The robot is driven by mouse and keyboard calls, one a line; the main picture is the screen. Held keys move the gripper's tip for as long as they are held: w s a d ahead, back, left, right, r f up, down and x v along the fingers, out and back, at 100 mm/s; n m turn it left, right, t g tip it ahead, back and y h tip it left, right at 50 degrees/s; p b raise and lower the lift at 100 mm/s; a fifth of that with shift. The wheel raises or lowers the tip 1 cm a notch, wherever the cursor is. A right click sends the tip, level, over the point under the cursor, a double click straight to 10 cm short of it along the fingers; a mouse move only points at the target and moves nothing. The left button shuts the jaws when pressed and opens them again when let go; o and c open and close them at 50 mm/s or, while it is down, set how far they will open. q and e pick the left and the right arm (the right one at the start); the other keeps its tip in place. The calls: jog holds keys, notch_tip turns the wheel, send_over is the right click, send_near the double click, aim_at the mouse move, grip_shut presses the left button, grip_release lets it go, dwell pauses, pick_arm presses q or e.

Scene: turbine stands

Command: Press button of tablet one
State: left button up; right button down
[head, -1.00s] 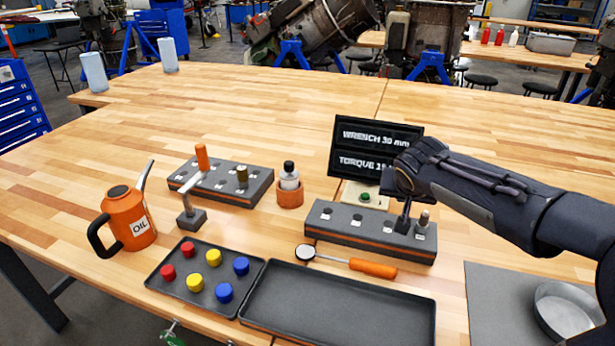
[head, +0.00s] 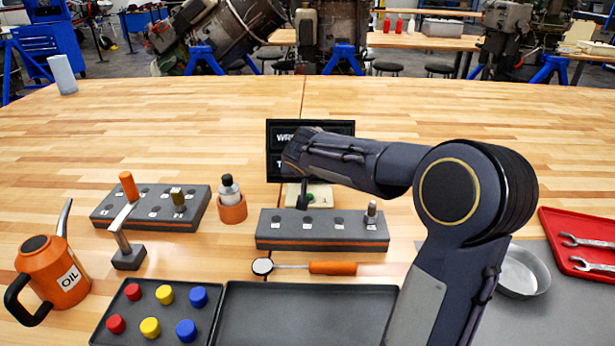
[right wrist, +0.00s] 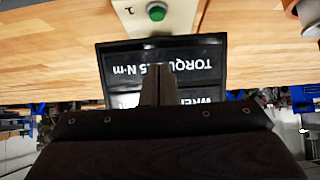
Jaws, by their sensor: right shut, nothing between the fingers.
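The tablet (head: 340,127) is a black display standing on the wooden table, partly hidden behind my right arm. In the right wrist view the tablet (right wrist: 215,92) appears upside down, with a torque line readable. Its green button (right wrist: 157,12) sits on a cream base (right wrist: 180,14) in front of the screen, with a small mark beside it. In the head view the base (head: 325,194) shows just left of the arm's shadow side. My right gripper (head: 302,203) points down beside the base, fingers shut and empty; the fingertips (right wrist: 157,68) show in the wrist view. I cannot tell whether they touch anything. My left gripper is not in view.
A grey socket block (head: 322,243) stands close in front of the base. An orange-handled tool (head: 332,267) lies before it. A second block (head: 107,213), a bottle in an orange holder (head: 232,210) and an oil can (head: 72,280) are left. The table behind the tablet is clear.

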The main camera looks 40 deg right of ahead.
jog(key=p, duration=0.1)
send_near(309, 191)
jog(key=shift+w+d+f, duration=0.25)
jog(key=shift+d+f, duration=0.05)
jog(key=shift+f, duration=0.85)
